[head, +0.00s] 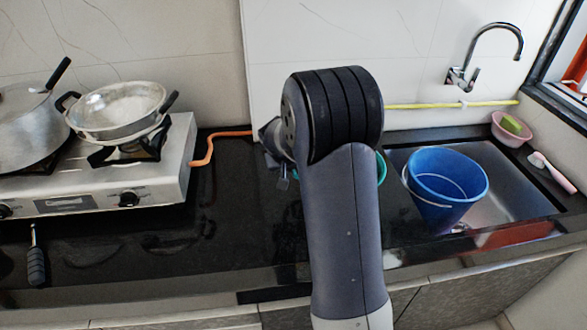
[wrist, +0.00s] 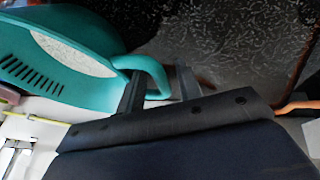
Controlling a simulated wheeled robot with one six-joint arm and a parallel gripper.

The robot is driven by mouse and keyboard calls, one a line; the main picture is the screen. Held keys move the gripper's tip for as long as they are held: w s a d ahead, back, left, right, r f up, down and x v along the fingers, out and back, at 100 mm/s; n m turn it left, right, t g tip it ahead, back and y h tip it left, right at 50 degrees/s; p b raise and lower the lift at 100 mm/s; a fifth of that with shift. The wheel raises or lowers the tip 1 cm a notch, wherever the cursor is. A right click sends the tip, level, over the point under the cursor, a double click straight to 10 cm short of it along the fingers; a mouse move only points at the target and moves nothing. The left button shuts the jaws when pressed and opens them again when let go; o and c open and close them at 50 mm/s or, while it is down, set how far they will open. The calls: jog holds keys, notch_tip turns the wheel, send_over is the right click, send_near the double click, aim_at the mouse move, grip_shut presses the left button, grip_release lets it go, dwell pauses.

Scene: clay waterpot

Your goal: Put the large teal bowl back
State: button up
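The large teal bowl (wrist: 85,28) fills the upper left of the wrist view, with a slotted side and a pale patch on it. Its looped handle (wrist: 157,74) reaches to my gripper (wrist: 160,88). The two dark fingers are apart, with the handle between them. I cannot tell whether they press on it. In the head view my arm hides most of the bowl; a teal sliver (head: 381,167) shows at the arm's right edge. My gripper's fingertips are hidden there.
A stove (head: 100,180) with a pan (head: 118,108) and a pot (head: 30,125) stands at left. A sink with a blue bucket (head: 440,195) is at right, near a pink bowl (head: 510,130) and a faucet (head: 480,55). An orange hose (head: 208,150) runs beside the stove. The black counter (head: 150,240) is mostly clear.

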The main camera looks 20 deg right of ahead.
jog(key=v, duration=1.2)
